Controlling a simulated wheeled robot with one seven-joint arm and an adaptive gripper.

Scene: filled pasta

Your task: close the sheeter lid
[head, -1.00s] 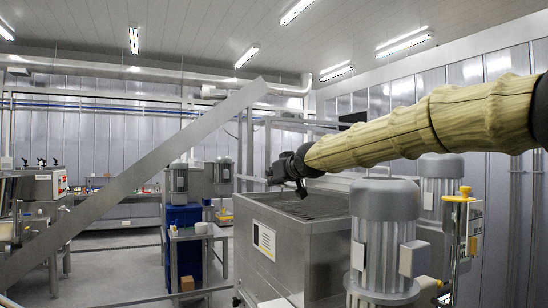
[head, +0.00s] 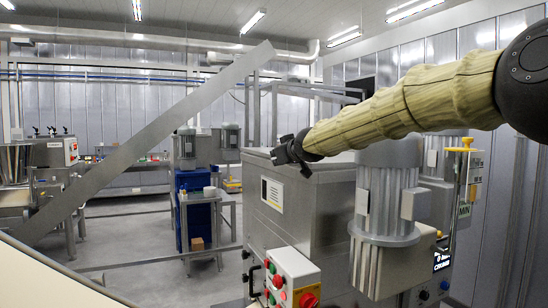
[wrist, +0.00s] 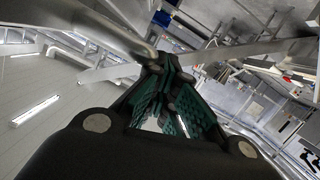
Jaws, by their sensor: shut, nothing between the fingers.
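A long flat grey metal panel (head: 150,138) slants from lower left to upper right in the head view, seen nearly edge-on. It looks like the raised sheeter lid, but I cannot see its hinge. My gripper (head: 283,158) is to the right of the panel and below its upper end, near the top edge of a steel machine housing (head: 300,205). In the wrist view my gripper (wrist: 160,72) has its green-padded fingers shut and empty. A grey metal bar (wrist: 108,32) passes close to the fingertips; I cannot tell whether they touch.
A grey motor (head: 385,195) stands under my arm. A control box (head: 290,278) with several buttons, one a red stop button, is at the bottom. A blue bin (head: 196,235) and a steel table (head: 219,225) stand behind.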

